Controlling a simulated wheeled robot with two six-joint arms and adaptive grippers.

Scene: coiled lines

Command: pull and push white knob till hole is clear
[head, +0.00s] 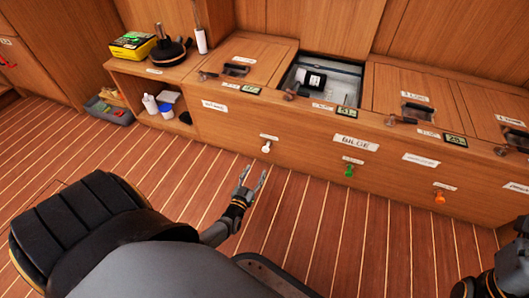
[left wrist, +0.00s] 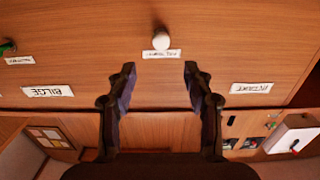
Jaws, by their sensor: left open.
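The white knob (head: 267,147) sticks out of the wooden locker front, below a small white label. In the left wrist view the knob (left wrist: 161,41) shows beyond the fingertips, about centred between them, with its label (left wrist: 161,54) beside it. My left gripper (head: 254,170) is open and empty, a little below the knob in the head view and apart from it. Its two fingers (left wrist: 159,70) point towards the locker front. My right arm's end (head: 485,285) shows dark at the bottom right, and its fingers cannot be made out. I cannot tell which hole is meant.
A green knob (head: 349,171) and an orange knob (head: 440,198) sit further right on the same front. Bottles (head: 150,103) stand in a left cubby. The striped floor (head: 310,235) before the locker is clear.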

